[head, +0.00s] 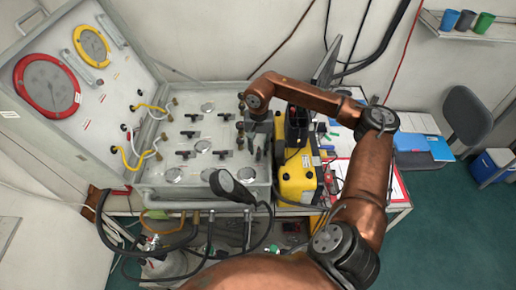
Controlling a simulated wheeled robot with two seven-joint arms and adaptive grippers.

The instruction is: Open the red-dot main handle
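The grey air panel (157,194) is an open case at centre left. Its deck carries several small black handles, including one at the upper middle (194,134) and one at the right (222,154). No red dot is clear at this size, so I cannot tell which is the red-dot main handle. My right gripper (258,146) points down over the deck's right edge. Its fingers are small and partly merge with the fittings there, so its opening and any contact are unclear. My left gripper is not in view.
The raised lid holds a red-rimmed gauge (47,86) and a yellow-rimmed gauge (92,46). A black oval piece (233,187) overhangs the panel's front. A yellow case (298,180) stands close right of the panel. Hoses hang below the front edge.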

